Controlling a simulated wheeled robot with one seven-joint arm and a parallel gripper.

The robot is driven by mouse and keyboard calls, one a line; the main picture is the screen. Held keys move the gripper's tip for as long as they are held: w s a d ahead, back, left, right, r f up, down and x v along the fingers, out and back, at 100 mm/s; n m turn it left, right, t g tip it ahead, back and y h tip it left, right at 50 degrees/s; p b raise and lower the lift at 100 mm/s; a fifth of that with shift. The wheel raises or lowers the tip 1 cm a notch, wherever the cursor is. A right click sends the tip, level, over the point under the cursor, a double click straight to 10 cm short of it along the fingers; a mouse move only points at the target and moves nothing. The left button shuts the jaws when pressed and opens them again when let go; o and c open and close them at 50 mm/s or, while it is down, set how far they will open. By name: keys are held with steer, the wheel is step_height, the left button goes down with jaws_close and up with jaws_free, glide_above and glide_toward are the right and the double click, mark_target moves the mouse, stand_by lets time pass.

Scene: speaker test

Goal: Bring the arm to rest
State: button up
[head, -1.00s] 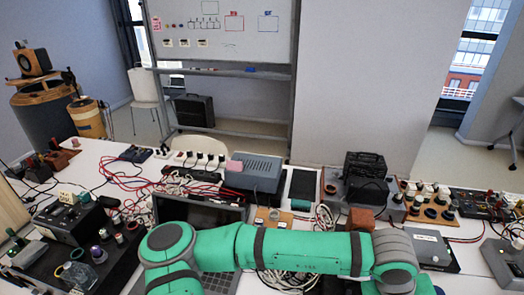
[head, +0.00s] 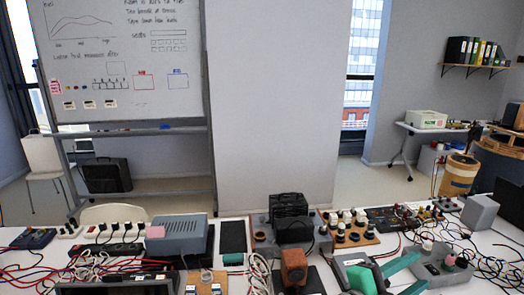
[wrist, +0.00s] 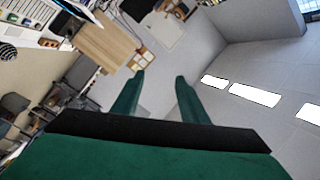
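My gripper (head: 418,270) shows at the lower right of the head view, above the cluttered bench, with its two green fingers pointing right and spread apart. In the wrist view the green fingers (wrist: 160,82) stand apart with nothing between them, so it is open and empty. The rest of my arm is out of the head view. Whether the fingers touch anything on the bench I cannot tell.
The white bench (head: 485,272) is crowded with devices and loose cables. A grey box (head: 180,235), a black stacked device (head: 290,212), an orange-brown block (head: 294,268) and a grey speaker-like box (head: 479,213) stand on it. The wrist view is strongly tilted.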

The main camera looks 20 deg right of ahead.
steer(key=w+a+f+n+t, duration=0.1)
steer(key=w+a+n+t, duration=0.75)
steer(key=n+t, duration=0.35)
steer(key=a+f+n+t+y, duration=0.6)
steer(key=a+f+n+y, duration=0.3)
steer(key=a+f+n, duration=0.45)
steer(key=s+a+f+n+g+y, duration=0.1)
steer(key=s+a+f+n+y, duration=0.3)
steer(key=s+a+f+y, duration=0.6)
steer(key=s+a+f+g, duration=0.1)
steer(key=s+a+f, duration=0.2)
steer(key=s+a, duration=0.3)
steer(key=s+a+f+m+g, duration=0.1)
steer(key=s+a+f, duration=0.2)
steer(key=s+a, duration=0.4)
steer(key=shift+s+a+f+g+h, duration=0.2)
steer(key=shift+s+f+g+h, duration=0.1)
steer(key=shift+s, duration=0.8)
